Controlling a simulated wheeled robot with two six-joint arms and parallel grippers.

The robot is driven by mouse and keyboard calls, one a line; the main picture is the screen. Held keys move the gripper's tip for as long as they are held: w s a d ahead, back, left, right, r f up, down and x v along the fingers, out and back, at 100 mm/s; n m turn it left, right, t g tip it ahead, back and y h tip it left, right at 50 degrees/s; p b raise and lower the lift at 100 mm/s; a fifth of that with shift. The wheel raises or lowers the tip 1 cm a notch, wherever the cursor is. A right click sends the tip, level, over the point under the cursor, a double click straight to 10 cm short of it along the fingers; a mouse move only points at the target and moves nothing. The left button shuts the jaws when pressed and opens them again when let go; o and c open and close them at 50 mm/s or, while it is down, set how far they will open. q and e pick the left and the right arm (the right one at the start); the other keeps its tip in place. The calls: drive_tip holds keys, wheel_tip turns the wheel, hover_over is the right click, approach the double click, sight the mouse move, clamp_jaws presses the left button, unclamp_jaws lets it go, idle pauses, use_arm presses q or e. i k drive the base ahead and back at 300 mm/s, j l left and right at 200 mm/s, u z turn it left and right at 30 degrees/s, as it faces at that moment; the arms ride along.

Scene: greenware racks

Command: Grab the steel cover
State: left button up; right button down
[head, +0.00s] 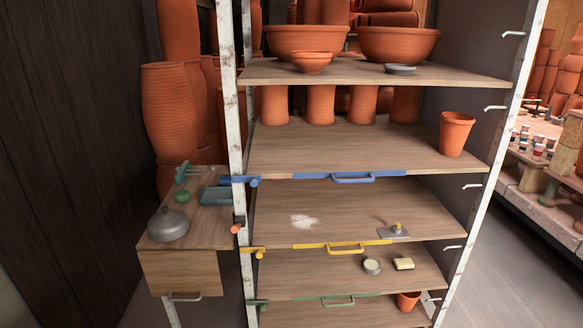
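The steel cover (169,225) is a grey metal dome with a small knob on top. It sits on the small wooden side table (214,226) at the left, near that table's front left part. Nothing stands on it, and it looks upright. Neither of my grippers shows in the head view.
A green round item (181,196) and a blue tray (217,195) lie behind the cover. The rack's white post (231,110) stands right of the table, with coloured latches sticking out.

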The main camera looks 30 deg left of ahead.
sight(166, 225)
drive_tip(key=u, duration=1.85)
